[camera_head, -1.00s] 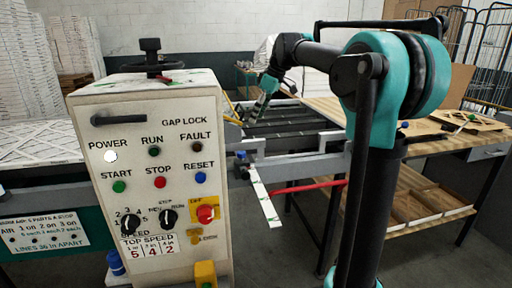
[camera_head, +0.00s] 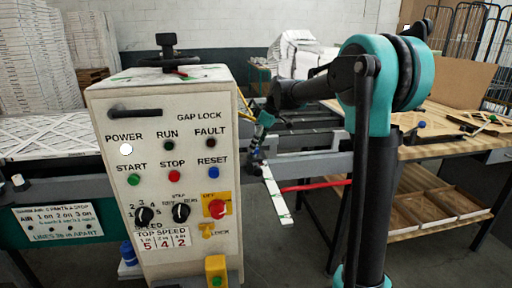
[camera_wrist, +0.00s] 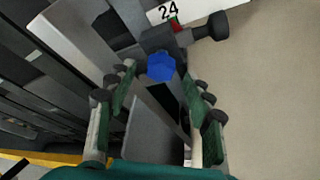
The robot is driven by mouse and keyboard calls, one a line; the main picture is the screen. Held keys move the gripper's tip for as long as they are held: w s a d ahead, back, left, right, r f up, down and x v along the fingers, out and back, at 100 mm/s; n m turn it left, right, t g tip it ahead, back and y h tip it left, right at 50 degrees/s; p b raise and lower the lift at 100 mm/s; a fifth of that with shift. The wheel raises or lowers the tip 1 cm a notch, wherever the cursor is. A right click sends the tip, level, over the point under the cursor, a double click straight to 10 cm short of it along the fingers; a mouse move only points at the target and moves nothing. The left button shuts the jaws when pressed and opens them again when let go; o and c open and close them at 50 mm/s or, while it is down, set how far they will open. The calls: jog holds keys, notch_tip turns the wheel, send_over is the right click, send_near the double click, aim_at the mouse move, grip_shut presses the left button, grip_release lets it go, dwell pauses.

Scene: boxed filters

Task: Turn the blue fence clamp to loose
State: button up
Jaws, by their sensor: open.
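The blue fence clamp (camera_wrist: 161,68) is a blue knob on a dark block on the grey fence rail. In the wrist view it lies between the tips of my gripper (camera_wrist: 161,80), slightly beyond them, with a gap on each side. My gripper's green-padded fingers are open and empty. In the head view my gripper (camera_head: 257,143) points down at the fence beside the control box, and the clamp (camera_head: 256,154) is small and partly hidden at its tips. Whether the fingers touch it is not clear.
A white scale strip (camera_wrist: 182,8) marked 24, with a red pointer and a black knob (camera_wrist: 212,27), sits beside the clamp. The control box (camera_head: 165,190) stands left of my gripper. A red bar (camera_head: 312,186) and wooden workbench (camera_head: 440,150) are to the right.

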jog(key=shift+x, duration=0.85)
jog(key=shift+c, duration=0.2)
jog(key=c, duration=1.1)
jog(key=shift+n, duration=0.7)
jog(key=o, duration=1.1)
jog(key=shift+o, duration=0.2)
jog(key=v, duration=1.2)
jog(key=shift+w, duration=0.3)
